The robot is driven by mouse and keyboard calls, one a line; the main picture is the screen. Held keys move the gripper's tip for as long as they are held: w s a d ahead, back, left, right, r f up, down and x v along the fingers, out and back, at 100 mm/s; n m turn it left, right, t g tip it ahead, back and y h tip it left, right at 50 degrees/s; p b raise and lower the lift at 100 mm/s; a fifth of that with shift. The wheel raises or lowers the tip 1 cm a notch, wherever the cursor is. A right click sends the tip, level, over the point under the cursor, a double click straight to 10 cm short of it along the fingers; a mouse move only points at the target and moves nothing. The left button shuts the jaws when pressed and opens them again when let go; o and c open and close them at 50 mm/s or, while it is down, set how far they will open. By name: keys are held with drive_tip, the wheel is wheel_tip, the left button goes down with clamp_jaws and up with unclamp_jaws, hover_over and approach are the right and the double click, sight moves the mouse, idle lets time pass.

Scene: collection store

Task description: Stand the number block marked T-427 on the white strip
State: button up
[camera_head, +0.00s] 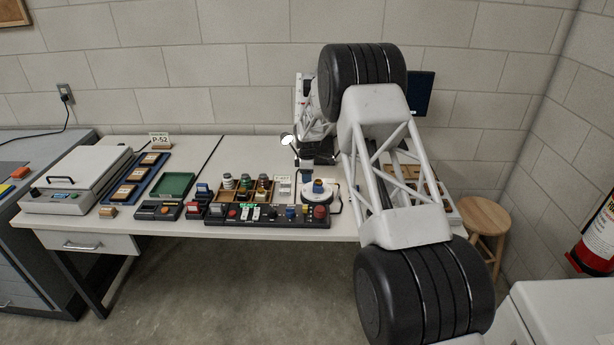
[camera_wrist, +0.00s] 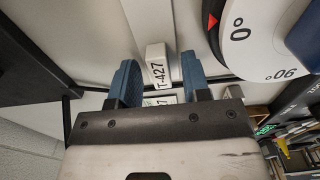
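The white number block marked T-427 (camera_wrist: 157,72) shows in the wrist view, in the gap between the two blue fingers of my gripper (camera_wrist: 164,78). It is close to the left finger; a narrow gap seems to show at the right finger. I cannot tell whether the fingers press on it. Part of a second marking ending in 7 shows below it, between the fingers. In the head view a small white item with faint lettering (camera_head: 284,187) stands on the table, left of the dial. My gripper cannot be made out there. I cannot clearly pick out the white strip.
The round white dial (camera_wrist: 238,45) is close to the right finger; it also stands on the table in the head view (camera_head: 310,196). A control panel (camera_head: 268,215) lies in front, a tray of spools (camera_head: 262,200) to the left. A P-52 block (camera_head: 159,140) stands farther left, at the back.

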drive_tip(key=shift+r, duration=0.15)
wheel_tip(320, 180, up, 12)
idle(0.7)
idle(0.7)
drive_tip(key=s+d+r+m, duration=0.3)
drive_tip(key=s+d+r, duration=0.2)
drive_tip(key=s+r, duration=0.5)
drive_tip(key=s+d+r+m+t, duration=0.1)
drive_tip(key=s+d+r+m, duration=0.35)
drive_tip(key=s, duration=0.75)
drive_tip(key=s+d+r+m, duration=0.2)
drive_tip(key=s+d+r, duration=0.3)
drive_tip(key=s+r, duration=0.6)
drive_tip(key=s+d+f+m, duration=0.1)
drive_tip(key=s+d+m, duration=0.1)
drive_tip(key=s, duration=1.1)
drive_tip(key=s+d+f+m+t, duration=0.1)
drive_tip(key=s+d+m, duration=0.1)
drive_tip(key=s, duration=1.1)
drive_tip(key=s+d+f+m, duration=0.1)
drive_tip(key=s+d+m, duration=0.2)
drive_tip(key=s, duration=1)
drive_tip(key=shift+m+t, duration=0.3)
drive_tip(key=shift+m, duration=0.55)
